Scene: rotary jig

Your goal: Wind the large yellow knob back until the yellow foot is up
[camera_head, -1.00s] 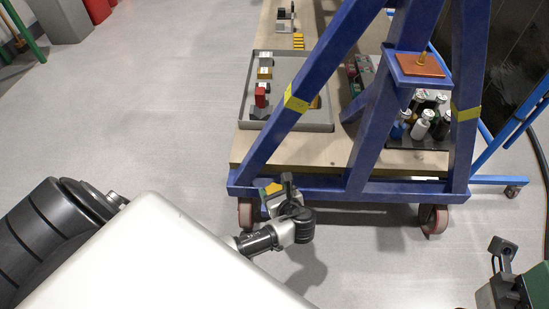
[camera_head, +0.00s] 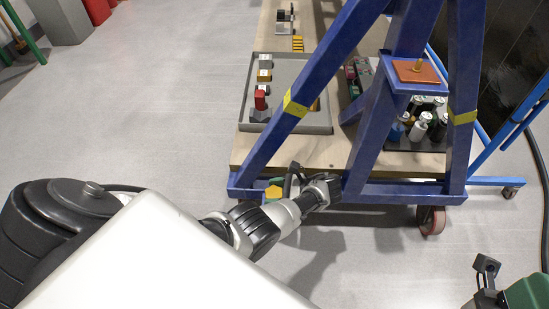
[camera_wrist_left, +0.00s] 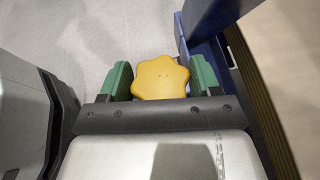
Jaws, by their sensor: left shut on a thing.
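The large yellow knob (camera_wrist_left: 160,78) is a lobed star shape and sits between the two green fingers of my left gripper (camera_wrist_left: 161,80) in the left wrist view. The left gripper is shut on it. In the head view a small part of the yellow knob (camera_head: 272,192) shows at the lower left of the blue frame (camera_head: 350,190), beside my left gripper (camera_head: 283,186). The yellow foot is not clearly visible; the frame and my arm may hide it. My right gripper (camera_head: 487,270) is at the lower right, clear of the frame, and its jaws are too small to judge.
The blue frame stands on red castors (camera_head: 431,220) in front of a wooden bench (camera_head: 310,152). A grey tray (camera_head: 290,125) with small parts and a dark tray of bottles (camera_head: 418,145) lie behind the frame's legs. Grey floor to the left is free.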

